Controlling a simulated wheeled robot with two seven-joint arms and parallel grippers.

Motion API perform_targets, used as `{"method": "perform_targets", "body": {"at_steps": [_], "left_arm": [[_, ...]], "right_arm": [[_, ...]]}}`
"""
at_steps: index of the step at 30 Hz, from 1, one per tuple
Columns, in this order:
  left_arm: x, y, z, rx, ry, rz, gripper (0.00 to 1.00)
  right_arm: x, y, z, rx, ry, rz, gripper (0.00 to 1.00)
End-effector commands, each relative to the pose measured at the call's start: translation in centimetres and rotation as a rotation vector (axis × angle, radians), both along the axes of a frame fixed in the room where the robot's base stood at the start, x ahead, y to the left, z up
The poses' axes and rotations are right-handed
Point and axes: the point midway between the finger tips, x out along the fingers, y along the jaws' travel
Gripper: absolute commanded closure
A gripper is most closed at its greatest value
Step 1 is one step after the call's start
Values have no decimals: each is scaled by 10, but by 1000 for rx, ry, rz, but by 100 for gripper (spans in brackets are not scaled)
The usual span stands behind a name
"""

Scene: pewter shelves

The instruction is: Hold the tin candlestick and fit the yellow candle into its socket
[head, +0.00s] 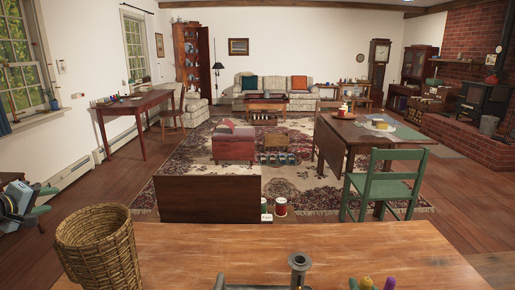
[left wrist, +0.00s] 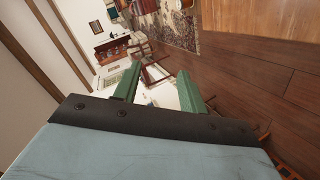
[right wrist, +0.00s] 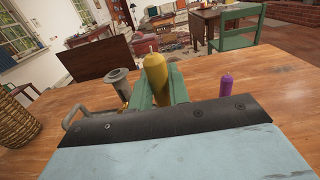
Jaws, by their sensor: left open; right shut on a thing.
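The tin candlestick (right wrist: 118,83) stands on the wooden table, grey with a round socket on top and a loop handle on its left in the right wrist view. In the head view its socket (head: 299,262) shows at the bottom edge. My right gripper (right wrist: 160,84) is shut on the yellow candle (right wrist: 155,70), just right of the candlestick and apart from it. The candle's lower end is hidden by the gripper. It also shows at the bottom of the head view (head: 366,282). My left gripper (head: 42,200) is open and empty, off the table's left side; its fingers fill the left wrist view (left wrist: 158,90).
A purple candle (right wrist: 226,84) stands right of my right gripper. A wicker basket (head: 98,250) stands at the table's left. The table top (head: 400,245) is clear behind the candlestick. A green chair (head: 385,185) is beyond the table.

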Motion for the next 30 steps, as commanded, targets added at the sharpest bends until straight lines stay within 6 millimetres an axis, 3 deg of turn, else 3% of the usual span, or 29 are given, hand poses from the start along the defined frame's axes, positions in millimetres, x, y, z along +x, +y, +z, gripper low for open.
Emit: {"method": "perform_targets", "body": {"at_steps": [1, 6, 10, 15, 21, 26, 30], "left_arm": [[12, -15, 22, 4, -54, -44, 58], [40, -61, 87, 40, -219, -179, 58], [57, -108, 129, 101, -337, -291, 58], [76, -188, 101, 279, -360, -429, 58], [86, -283, 70, 490, -400, -579, 58], [81, -358, 44, 637, -432, -693, 58], [62, -409, 2, 670, -381, -789, 58]], "right_arm": [[0, 0, 0, 0, 0, 0, 100], [0, 0, 0, 0, 0, 0, 100], [0, 0, 0, 0, 0, 0, 100], [0, 0, 0, 0, 0, 0, 100], [0, 0, 0, 0, 0, 0, 100], [0, 0, 0, 0, 0, 0, 100], [0, 0, 0, 0, 0, 0, 100]]}}
